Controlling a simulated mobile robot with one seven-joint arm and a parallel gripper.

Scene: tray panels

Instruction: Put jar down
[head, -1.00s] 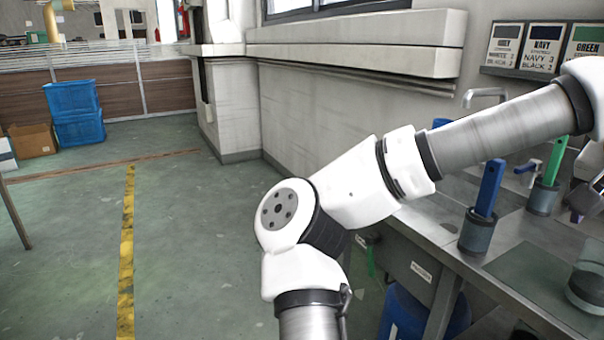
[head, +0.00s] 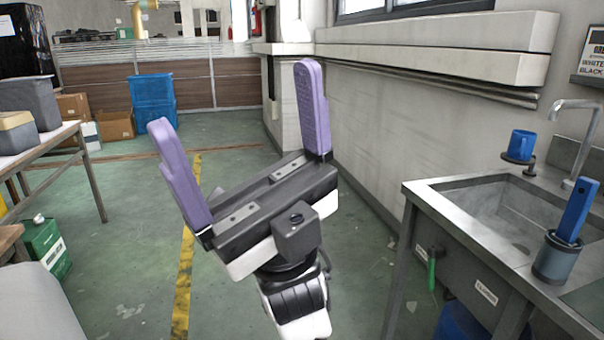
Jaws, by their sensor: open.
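My gripper (head: 235,105) is in the middle of the head view, raised over open floor. Its two purple fingers are spread wide with nothing between them. A dark grey translucent jar (head: 558,259) stands upright on the sink counter at the right, with a blue handle-like tool (head: 577,210) sticking out of its top. My gripper is well to the left of this jar and not touching it. I cannot tell whether this is the task's jar. The counter beyond the right edge is out of view.
A steel sink (head: 500,210) with a tap (head: 582,125) is at the right. A blue mug (head: 521,145) sits on a small round holder behind it. A table (head: 62,135) with grey bins is at the left. The floor between is mostly clear.

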